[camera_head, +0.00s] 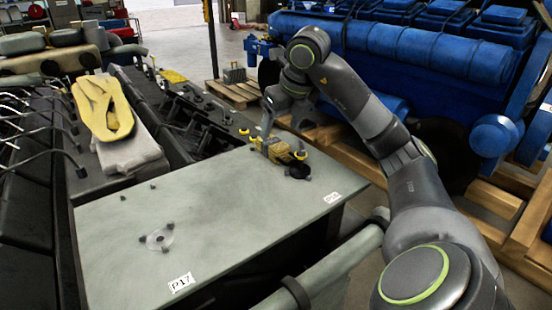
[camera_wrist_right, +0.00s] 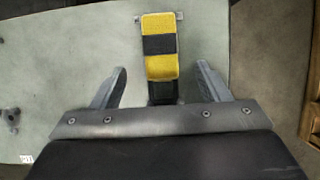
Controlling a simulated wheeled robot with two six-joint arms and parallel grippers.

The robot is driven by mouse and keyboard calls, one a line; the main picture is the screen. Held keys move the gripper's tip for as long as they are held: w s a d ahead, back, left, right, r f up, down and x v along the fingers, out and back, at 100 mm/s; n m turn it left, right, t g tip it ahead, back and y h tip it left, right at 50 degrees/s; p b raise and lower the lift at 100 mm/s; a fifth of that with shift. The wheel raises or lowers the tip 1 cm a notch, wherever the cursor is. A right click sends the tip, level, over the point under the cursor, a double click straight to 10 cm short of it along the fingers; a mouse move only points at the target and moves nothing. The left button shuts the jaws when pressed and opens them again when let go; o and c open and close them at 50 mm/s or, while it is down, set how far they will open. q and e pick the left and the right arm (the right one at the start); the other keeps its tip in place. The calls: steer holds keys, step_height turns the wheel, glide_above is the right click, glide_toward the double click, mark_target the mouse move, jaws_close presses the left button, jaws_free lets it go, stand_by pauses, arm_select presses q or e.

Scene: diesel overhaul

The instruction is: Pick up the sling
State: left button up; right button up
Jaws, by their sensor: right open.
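My right gripper (camera_head: 283,124) is open, above the far right end of the grey-green table. In the right wrist view my right gripper (camera_wrist_right: 161,69) has its two fingers on either side of a yellow and black banded piece (camera_wrist_right: 160,63). The fingers stand apart from it. In the head view this appears to be part of a yellow-and-black device (camera_head: 273,150). My left gripper is not in view.
The table (camera_head: 215,215) is mostly bare, with a clear disc (camera_head: 159,239) and a few small dark knobs near its left end. Dark engine parts (camera_head: 185,110) lie behind it. A large blue engine (camera_head: 420,50) on wooden pallets stands at the right.

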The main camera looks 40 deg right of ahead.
steer(key=shift+f+b, duration=0.4)
steer(key=shift+f, duration=0.15)
steer(key=shift+p+x, duration=0.65)
steer(key=shift+x, duration=1.45)
steer(key=c, duration=1.3)
steer(key=shift+o, duration=0.2)
steer(key=shift+d+r, duration=0.1)
steer(key=shift+r, duration=0.25)
step_height(320, 180, up, 2)
steer(key=shift+r, duration=0.25)
step_height(320, 180, up, 5)
steer(key=p, duration=0.4)
steer(key=shift+r, duration=0.2)
step_height(320, 180, up, 7)
steer(key=p, duration=0.7)
glide_above(276, 143)
steer(key=s, duration=0.1)
steer(key=shift+f, duration=0.25)
